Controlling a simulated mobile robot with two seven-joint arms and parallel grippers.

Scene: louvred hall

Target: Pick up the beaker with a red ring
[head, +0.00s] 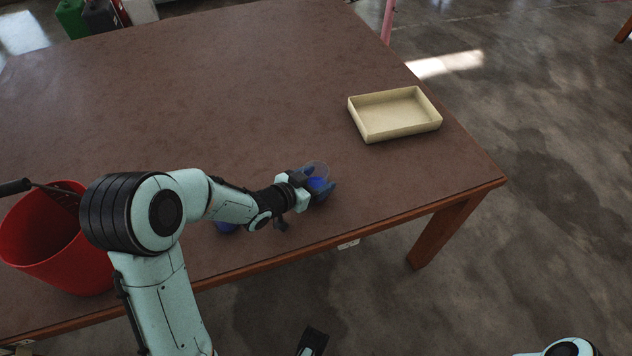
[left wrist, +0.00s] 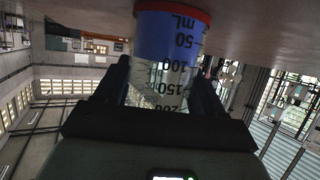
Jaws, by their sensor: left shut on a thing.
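The beaker (head: 318,170) is clear, with blue contents at its bottom, and stands upright over the front part of the table. In the left wrist view the beaker (left wrist: 168,42) appears upside down, with a red ring around its base and dark volume marks. My left gripper (head: 319,187) is shut on the beaker's sides, one finger on each side; its fingers also show in the left wrist view (left wrist: 160,90). I cannot tell whether the base touches the table. The red ring is hidden in the head view.
The brown table (head: 240,80) has a shallow cream tray (head: 400,132) at right and a red bucket (head: 70,265) at left. A blue object (head: 227,228) is partly hidden behind my left forearm. Green and dark containers (head: 72,18) stand beyond the far edge. The table's middle is clear.

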